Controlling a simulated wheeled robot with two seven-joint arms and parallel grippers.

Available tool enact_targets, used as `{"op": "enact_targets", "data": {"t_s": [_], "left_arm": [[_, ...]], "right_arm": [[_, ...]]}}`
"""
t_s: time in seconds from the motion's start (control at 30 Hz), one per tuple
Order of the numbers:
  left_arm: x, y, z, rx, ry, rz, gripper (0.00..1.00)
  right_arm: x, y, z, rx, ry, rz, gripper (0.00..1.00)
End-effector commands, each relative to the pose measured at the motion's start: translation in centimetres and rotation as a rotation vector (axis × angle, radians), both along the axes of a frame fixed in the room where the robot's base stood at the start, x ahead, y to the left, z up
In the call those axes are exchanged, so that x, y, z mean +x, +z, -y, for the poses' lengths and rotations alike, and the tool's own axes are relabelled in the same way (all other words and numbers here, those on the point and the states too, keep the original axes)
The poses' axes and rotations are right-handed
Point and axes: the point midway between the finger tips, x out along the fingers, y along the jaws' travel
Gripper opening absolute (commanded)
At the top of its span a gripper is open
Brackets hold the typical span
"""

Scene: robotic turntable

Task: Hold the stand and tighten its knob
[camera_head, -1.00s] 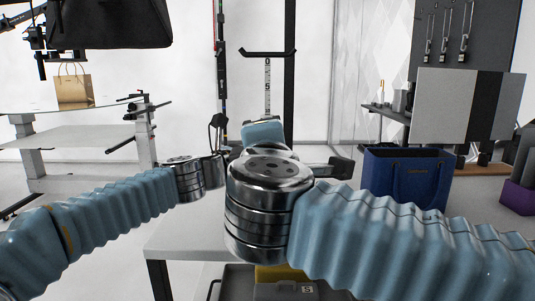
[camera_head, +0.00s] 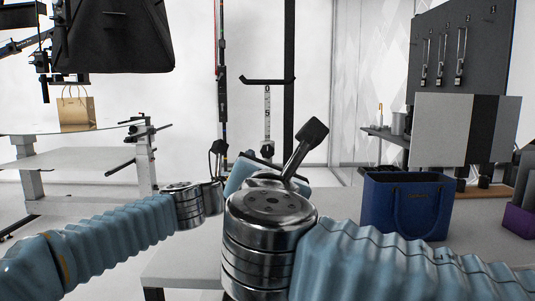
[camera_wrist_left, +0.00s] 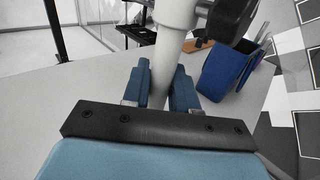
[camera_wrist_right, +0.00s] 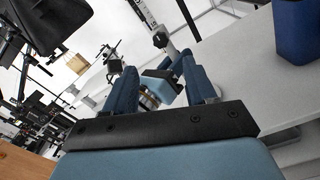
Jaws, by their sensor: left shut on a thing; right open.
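The stand has a pale upright pole with a number scale (camera_head: 267,105) and a black knob (camera_head: 267,149) low on it, in the head view. My left gripper (camera_wrist_left: 157,84) is shut on the grey-white pole (camera_wrist_left: 171,45); a dark knob (camera_wrist_left: 232,18) sticks out above the fingers, at the upper right. In the right wrist view the black knob (camera_wrist_right: 160,40) is ahead, just beyond the fingertips. My right gripper (camera_wrist_right: 158,64) is open and empty, with its fingers apart and short of the knob. In the head view my right wrist hides much of both grippers.
A white table (camera_head: 180,265) lies under the arms. A dark blue bag (camera_head: 405,205) stands on it at the right. A grey panel (camera_head: 440,130) and a tool board (camera_head: 490,55) are behind. A black softbox (camera_head: 115,38) hangs at the upper left.

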Motion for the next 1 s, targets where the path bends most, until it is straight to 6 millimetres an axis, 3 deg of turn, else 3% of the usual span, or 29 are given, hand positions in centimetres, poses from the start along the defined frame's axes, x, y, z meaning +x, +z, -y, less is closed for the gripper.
{"op": "enact_targets", "data": {"t_s": [0.2, 0.37, 0.8, 1.0], "left_arm": [[0.0, 0.0, 0.0, 0.0, 0.0, 0.0, 0.0], [0.0, 0.0, 0.0, 0.0, 0.0, 0.0, 0.0], [0.0, 0.0, 0.0, 0.0, 0.0, 0.0, 0.0], [0.0, 0.0, 0.0, 0.0, 0.0, 0.0, 0.0]], "right_arm": [[-0.3, 0.0, 0.0, -0.312, 0.0, -0.001, 0.56], [0.5, 0.1, 0.0, -0.375, -0.002, -0.002, 0.56], [9.2, 0.0, 0.0, -0.375, -0.003, -0.002, 0.56], [11.3, 0.1, 0.0, -0.374, -0.001, -0.001, 0.56]]}}
